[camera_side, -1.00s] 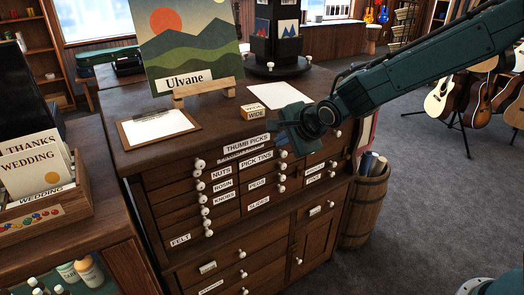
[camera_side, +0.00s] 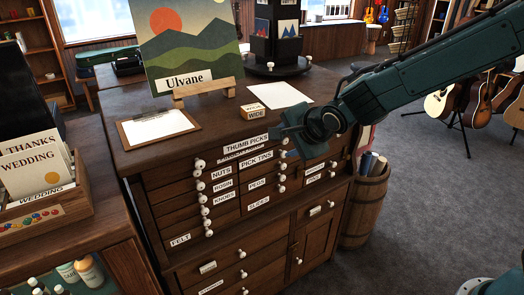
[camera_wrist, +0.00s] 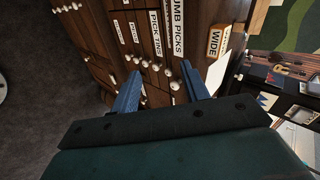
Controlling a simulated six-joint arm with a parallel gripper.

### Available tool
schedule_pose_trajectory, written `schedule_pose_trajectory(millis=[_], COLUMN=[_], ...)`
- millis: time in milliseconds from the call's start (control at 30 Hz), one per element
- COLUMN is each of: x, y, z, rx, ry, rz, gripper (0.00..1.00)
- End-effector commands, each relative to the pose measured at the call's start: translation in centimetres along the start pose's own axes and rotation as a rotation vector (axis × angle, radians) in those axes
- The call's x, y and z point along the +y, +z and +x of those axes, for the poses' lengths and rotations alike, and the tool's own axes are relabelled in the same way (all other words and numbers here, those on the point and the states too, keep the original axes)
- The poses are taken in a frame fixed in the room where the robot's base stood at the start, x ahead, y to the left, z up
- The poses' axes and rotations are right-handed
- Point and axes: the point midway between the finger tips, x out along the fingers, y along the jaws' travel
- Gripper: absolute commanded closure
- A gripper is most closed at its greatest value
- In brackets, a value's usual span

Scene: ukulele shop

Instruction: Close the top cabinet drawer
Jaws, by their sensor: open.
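The wooden cabinet (camera_side: 300,240) has rows of labelled drawers with white knobs. The top drawer, tagged THUMB PICKS (camera_side: 246,145), runs under the cabinet top; how far it stands out is hard to tell. My gripper (camera_side: 289,150) is at the right part of this top row, in front of the cabinet, and partly hides the fronts there. In the wrist view my gripper (camera_wrist: 160,79) has its two blue fingers spread, with nothing between them. Beyond them are white knobs and the THUMB PICKS label (camera_wrist: 178,28). Contact with a knob cannot be told.
On the cabinet top are a clipboard (camera_side: 157,127), a painting on an easel (camera_side: 190,45), a WIDE block (camera_side: 255,112) and a white sheet (camera_side: 281,94). A barrel (camera_side: 364,212) stands close at the cabinet's right. Floor further right is open, before guitars (camera_side: 462,100).

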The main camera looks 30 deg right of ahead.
Motion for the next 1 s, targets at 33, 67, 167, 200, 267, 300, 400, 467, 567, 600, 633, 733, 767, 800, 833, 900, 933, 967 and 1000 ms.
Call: schedule_pose_trajectory(millis=[33, 67, 167, 200, 267, 300, 400, 467, 567, 600, 633, 733, 767, 800, 833, 900, 933, 967, 1000], x=[0.5, 0.7, 1.4, 1.6, 2.0, 2.3, 2.8, 3.0, 3.5, 3.7, 3.8, 4.4, 4.6, 4.9, 5.0, 5.4, 5.5, 5.6, 5.7], y=[0.6, 0.8, 1.8, 2.3, 3.1, 3.6, 5.3, 6.4, 8.5, 9.5, 10.3, 12.9, 13.6, 14.5, 15.2, 16.5, 17.0, 17.4, 17.8], z=[0.7, 1.0, 2.1, 2.5, 3.1, 3.4, 3.7, 3.8, 3.6, 3.5, 3.3, 2.5, 2.3, 2.0, 1.7, 1.1, 0.9, 0.8, 0.6], rx=[0.019, 0.035, 0.096, 0.122, 0.162, 0.188, 0.251, 0.286, 0.344, 0.367, 0.383, 0.434, 0.448, 0.465, 0.476, 0.5, 0.507, 0.514, 0.523], ry=[-0.005, -0.012, -0.044, -0.059, -0.086, -0.105, -0.16, -0.197, -0.264, -0.294, -0.318, -0.397, -0.42, -0.449, -0.47, -0.512, -0.528, -0.54, -0.554], rz=[-0.043, -0.071, -0.183, -0.236, -0.32, -0.378, -0.531, -0.625, -0.79, -0.857, -0.908, -1.07, -1.114, -1.169, -1.206, -1.28, -1.305, -1.326, -1.348], gripper=[0.55, 0.55, 0.55, 0.55, 0.55, 0.55, 0.55, 0.55, 0.55, 0.55, 0.55, 0.55, 0.55, 0.55, 0.55, 0.55, 0.55, 0.55, 0.55])
